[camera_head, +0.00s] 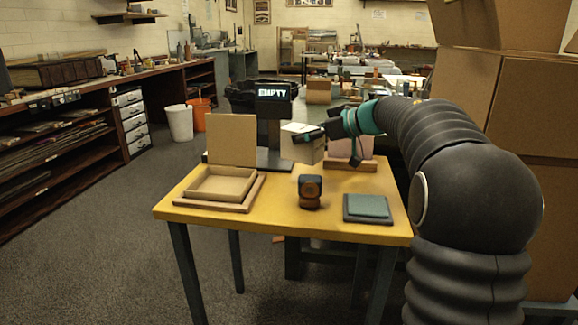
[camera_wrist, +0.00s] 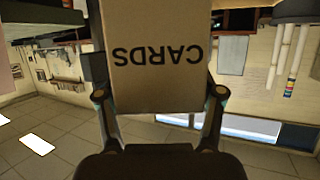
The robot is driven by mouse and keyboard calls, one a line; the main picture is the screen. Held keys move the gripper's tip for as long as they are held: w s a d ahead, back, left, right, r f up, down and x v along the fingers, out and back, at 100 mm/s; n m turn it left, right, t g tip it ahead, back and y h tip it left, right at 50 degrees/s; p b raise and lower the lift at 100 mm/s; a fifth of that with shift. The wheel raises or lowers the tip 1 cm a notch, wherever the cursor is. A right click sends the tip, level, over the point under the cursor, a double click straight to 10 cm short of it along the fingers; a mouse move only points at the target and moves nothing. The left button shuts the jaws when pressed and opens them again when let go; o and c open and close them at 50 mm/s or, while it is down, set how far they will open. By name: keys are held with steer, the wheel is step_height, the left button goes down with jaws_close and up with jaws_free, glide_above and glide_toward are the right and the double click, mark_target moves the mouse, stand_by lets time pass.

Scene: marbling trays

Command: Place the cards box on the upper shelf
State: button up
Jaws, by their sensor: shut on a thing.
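The cards box (camera_head: 301,149) is a tan cardboard box with a pale top, held above the back of the yellow table. My gripper (camera_head: 318,134) is shut on it from the right. In the wrist view the cards box (camera_wrist: 157,72) fills the middle between the two fingers, with the word CARDS upside down. The box looks clear of the table top. Small wall shelves (camera_head: 130,17) show at the upper left; I cannot tell whether one is the upper shelf.
The yellow table (camera_head: 262,222) bears an open wooden box (camera_head: 222,185), a small dark device (camera_head: 310,190), a green pad (camera_head: 367,207) and a black stand with an EMPTY display (camera_head: 273,95). Tall cardboard boxes (camera_head: 463,90) stand right. Grey floor (camera_head: 95,230) is open at left.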

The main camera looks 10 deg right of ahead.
mark_target(291, 145)
steer(key=a+f, duration=0.1)
steer(key=a, duration=0.2)
steer(key=a+f+b, duration=0.1)
steer(key=shift+s+a+f, duration=0.15)
steer(key=shift+s+f, duration=0.05)
steer(key=shift+f, duration=0.1)
step_height(291, 145, down, 4)
steer(key=shift+f+b, duration=0.1)
steer(key=shift+b, duration=0.6)
steer(key=o, duration=1.4)
steer(key=shift+c, duration=0.2)
steer(key=shift+s, duration=0.1)
steer(key=p+v, duration=0.1)
steer(key=v, duration=1.1)
steer(key=shift+p, duration=0.3)
